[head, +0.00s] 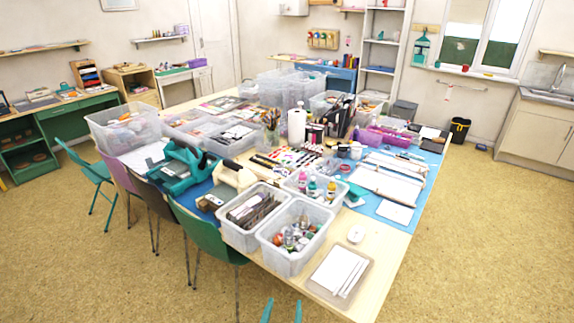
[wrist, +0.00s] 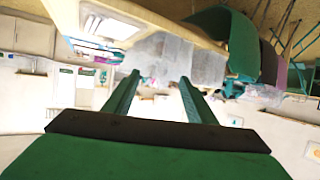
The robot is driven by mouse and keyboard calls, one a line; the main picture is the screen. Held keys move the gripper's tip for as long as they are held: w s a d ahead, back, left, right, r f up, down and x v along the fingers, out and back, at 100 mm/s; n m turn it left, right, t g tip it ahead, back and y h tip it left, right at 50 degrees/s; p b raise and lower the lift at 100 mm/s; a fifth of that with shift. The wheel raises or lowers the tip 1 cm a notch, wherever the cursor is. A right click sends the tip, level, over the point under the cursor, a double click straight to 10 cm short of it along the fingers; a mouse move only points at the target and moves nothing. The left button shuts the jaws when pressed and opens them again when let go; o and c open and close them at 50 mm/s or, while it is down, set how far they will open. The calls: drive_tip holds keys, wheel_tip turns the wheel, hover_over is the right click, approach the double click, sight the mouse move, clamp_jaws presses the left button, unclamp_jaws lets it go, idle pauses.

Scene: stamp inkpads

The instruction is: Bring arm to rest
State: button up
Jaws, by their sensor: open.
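My gripper (wrist: 159,78) shows in the wrist view as two teal fingers standing apart on a dark bar. It is open, and nothing is held between the fingers. In the head view only two teal tips (head: 282,310) show at the bottom edge, just off the near end of the table (head: 388,268). The wrist picture is turned over, with the table edge (wrist: 165,22) and a green chair (wrist: 228,30) along its top. The rest of my arm is hidden.
The large table is crowded with clear bins (head: 290,262), tools and a paper tray (head: 340,268) at its near corner. A green chair (head: 208,235) stands at its left side, near my gripper. The floor (head: 480,240) right of the table is clear.

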drive_tip(key=s+f+n+y, duration=0.1)
drive_tip(key=s+f, duration=0.3)
drive_tip(key=s, duration=0.4)
drive_tip(key=s+f+n+y, duration=0.1)
drive_tip(key=s+f, duration=0.2)
drive_tip(key=s, duration=0.6)
drive_tip(key=s+r+t, duration=0.1)
drive_tip(key=s+r, duration=0.1)
drive_tip(key=s, duration=0.6)
drive_tip(key=s+d+r+m, duration=0.1)
drive_tip(key=s+r, duration=0.1)
drive_tip(key=s, duration=0.7)
drive_tip(key=shift+s+t, duration=0.15)
drive_tip(key=shift+t, duration=0.25)
drive_tip(key=c, duration=0.5)
drive_tip(key=shift+a, duration=0.15)
